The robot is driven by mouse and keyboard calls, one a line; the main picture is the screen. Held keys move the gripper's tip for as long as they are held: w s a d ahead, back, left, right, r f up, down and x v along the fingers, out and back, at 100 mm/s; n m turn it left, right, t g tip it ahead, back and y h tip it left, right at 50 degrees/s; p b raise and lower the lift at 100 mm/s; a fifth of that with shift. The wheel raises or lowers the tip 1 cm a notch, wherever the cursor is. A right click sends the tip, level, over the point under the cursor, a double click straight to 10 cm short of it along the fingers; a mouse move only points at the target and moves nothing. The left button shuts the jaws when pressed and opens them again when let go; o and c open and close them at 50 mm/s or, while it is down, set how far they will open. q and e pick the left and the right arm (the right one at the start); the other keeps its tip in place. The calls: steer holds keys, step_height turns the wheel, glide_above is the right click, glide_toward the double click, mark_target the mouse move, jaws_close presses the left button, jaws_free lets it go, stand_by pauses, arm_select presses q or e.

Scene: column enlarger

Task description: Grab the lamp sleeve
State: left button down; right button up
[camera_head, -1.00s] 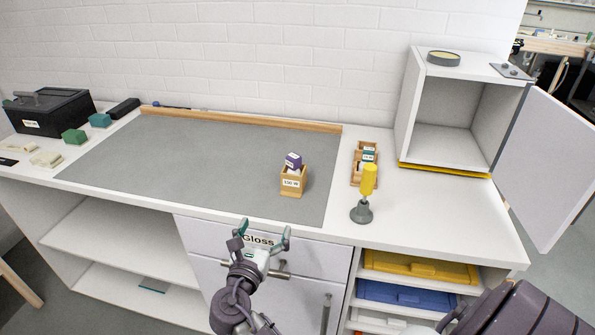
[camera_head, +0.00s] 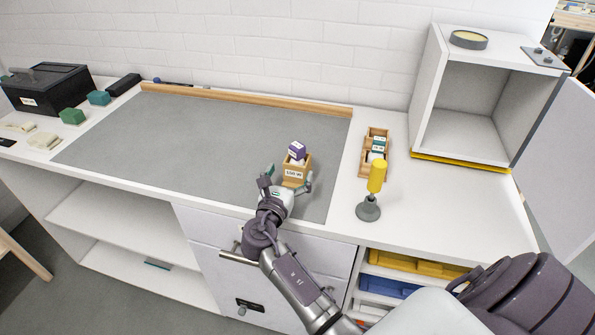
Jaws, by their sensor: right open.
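A small purple and white carton (camera_head: 297,150), which looks like the lamp sleeve, sits upright in a light wooden holder (camera_head: 295,172) with a white label. The holder stands on the grey mat near its right end. My right gripper (camera_head: 287,183) is open at the front of the holder, one finger towards its left side and one towards its right. The fingers are below the purple carton. I cannot tell whether they touch the holder. My left gripper is not in view.
A wooden rack (camera_head: 364,166) with teal and white cartons stands right of the mat (camera_head: 170,140). A yellow-topped tool on a grey base (camera_head: 368,210) stands in front of it. An open white cabinet (camera_head: 432,75) is at the right. The mat's left and middle are clear.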

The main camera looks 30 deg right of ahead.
mark_target(294, 169)
steer(key=x, duration=0.3)
steer(key=p+x, duration=0.1)
steer(key=x, duration=0.1)
steer(key=shift+s+d+f, duration=0.15)
steer(key=shift+d+f, duration=0.05)
steer(key=shift+f, duration=0.1)
steer(key=shift+s+a, duration=0.1)
steer(key=shift+c, duration=0.5)
steer(key=c, duration=1.3)
steer(key=shift+r, duration=0.1)
